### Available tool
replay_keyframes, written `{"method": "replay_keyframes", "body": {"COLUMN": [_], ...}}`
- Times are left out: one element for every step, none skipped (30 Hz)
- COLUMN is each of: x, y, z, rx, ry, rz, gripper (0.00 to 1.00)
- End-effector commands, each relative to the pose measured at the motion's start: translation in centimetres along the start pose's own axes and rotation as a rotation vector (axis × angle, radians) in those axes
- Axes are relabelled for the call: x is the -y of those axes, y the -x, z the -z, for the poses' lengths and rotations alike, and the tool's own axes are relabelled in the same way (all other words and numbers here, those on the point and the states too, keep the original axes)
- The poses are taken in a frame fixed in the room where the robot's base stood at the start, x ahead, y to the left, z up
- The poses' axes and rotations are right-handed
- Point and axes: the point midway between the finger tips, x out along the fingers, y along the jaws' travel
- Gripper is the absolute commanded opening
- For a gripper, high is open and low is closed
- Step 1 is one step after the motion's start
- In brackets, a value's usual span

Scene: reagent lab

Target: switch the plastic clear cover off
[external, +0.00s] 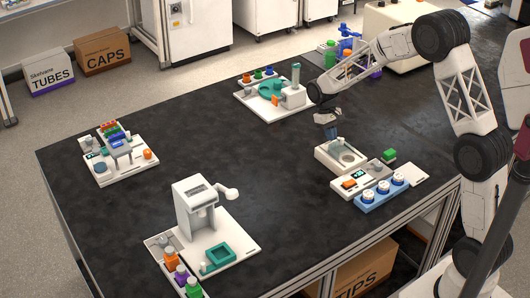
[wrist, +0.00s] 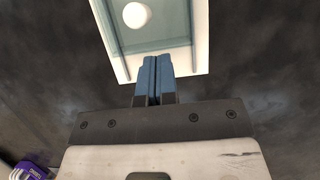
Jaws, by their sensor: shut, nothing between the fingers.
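The plastic clear cover (wrist: 165,27) shows at the top of the wrist view as a greenish see-through pane, with a round white knob (wrist: 137,15) showing on it or through it. It lies within the white frame of a station (wrist: 123,67). In the external view the white station (external: 325,160) stands on the black table below my gripper (external: 331,138). My gripper's blue fingers (wrist: 152,62) are shut together and empty. Their tips overlap the near edge of the white frame in the wrist view. I cannot tell whether they touch it.
An orange button and small display (external: 355,178), a blue rack with white caps (external: 382,192) and a green block (external: 389,155) sit close by on the right. Other stations (external: 203,205) stand left and behind. The table's middle (external: 235,150) is clear.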

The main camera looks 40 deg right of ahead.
Motion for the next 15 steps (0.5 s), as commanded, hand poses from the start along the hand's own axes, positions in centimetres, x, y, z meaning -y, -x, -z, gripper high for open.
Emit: {"method": "replay_keyframes", "body": {"x": [0.0, 0.0, 0.0, 0.0, 0.0, 0.0, 0.0, 0.0, 0.0, 0.0, 0.0, 0.0, 0.0, 0.0, 0.0], "y": [0.0, 0.0, -0.01, 0.0, 0.0, 0.01, 0.01, 0.01, 0.02, 0.01, 0.01, -0.02, -0.04, -0.07, -0.12], "z": [-0.06, -0.07, -0.07, -0.07, -0.06, -0.06, -0.06, -0.06, -0.06, -0.07, -0.09, -0.16, -0.24, -0.35, -0.55], "rx": [0.0, 0.0, 0.0, -0.001, -0.001, -0.001, -0.001, -0.001, -0.001, -0.001, -0.001, -0.001, -0.001, -0.001, -0.001], "ry": [0.0, 0.0, 0.0, 0.0, 0.0, 0.0, 0.0, 0.0, 0.0, 0.0, 0.0, 0.0, 0.0, 0.0, 0.0], "rz": [0.0, 0.0, 0.0, 0.0, 0.0, 0.0, 0.0, 0.0, 0.0, 0.0, 0.0, 0.0, 0.0, 0.0, 0.0], "gripper": [0.0, 0.0, 0.0, 0.0, 0.0, 0.0, 0.0, 0.0, 0.0, 0.0, 0.0, 0.0, 0.0, 0.0, 0.0]}}
